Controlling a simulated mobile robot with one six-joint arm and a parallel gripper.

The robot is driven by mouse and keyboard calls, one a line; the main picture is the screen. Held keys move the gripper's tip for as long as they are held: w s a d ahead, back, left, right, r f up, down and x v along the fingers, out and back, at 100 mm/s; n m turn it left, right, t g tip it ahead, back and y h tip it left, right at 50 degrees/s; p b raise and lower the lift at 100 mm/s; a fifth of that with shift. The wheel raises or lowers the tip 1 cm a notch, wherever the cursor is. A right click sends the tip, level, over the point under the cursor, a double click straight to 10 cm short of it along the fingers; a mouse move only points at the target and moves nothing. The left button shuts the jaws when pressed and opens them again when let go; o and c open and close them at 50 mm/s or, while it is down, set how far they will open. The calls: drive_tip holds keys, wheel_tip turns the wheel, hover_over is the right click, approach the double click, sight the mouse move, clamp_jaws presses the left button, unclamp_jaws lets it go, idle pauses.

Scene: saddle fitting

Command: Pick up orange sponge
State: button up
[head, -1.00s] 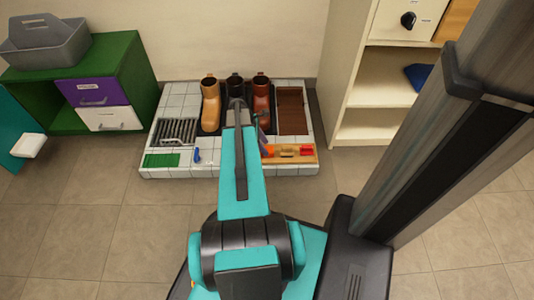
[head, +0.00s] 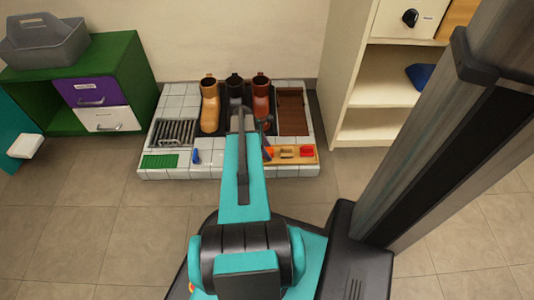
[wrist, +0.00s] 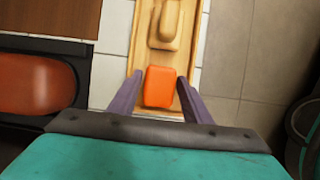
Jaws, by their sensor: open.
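The orange sponge (wrist: 159,87) lies in the narrow wooden tray (wrist: 198,52) in the wrist view. My gripper (wrist: 160,77) is open, with one purple-grey finger on each side of the sponge. Whether the fingers touch it or are still above it cannot be told. In the head view, a small part of the orange sponge (head: 267,154) shows at the left end of the tray, beside my arm, which hides much of my gripper.
A wooden brush (wrist: 166,22) lies beside the sponge, and a red block (head: 307,151) is farther right. Boots stand behind, the nearest a reddish-brown boot (head: 261,95). A shelf (head: 380,90) stands at right.

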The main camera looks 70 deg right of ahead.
sight(271, 150)
drive_tip(key=c, duration=0.8)
drive_tip(key=shift+r, duration=0.15)
drive_tip(key=shift+r+p, duration=0.7)
drive_tip(key=shift+r, duration=0.15)
wheel_tip(271, 150, up, 2)
drive_tip(key=shift+p, duration=0.6)
drive_tip(key=shift+s+a+r+p, duration=0.2)
drive_tip(key=shift+a+p, duration=0.55)
drive_tip(key=shift+a, duration=1.9)
drive_tip(key=shift+s+a+r+p, duration=0.2)
drive_tip(key=shift+a+p, duration=0.55)
drive_tip(key=shift+a, duration=1.95)
drive_tip(key=shift+s+a+r+p, duration=0.2)
drive_tip(key=shift+a+p, duration=0.55)
drive_tip(key=shift+a, duration=1.9)
drive_tip(key=shift+f, duration=0.1)
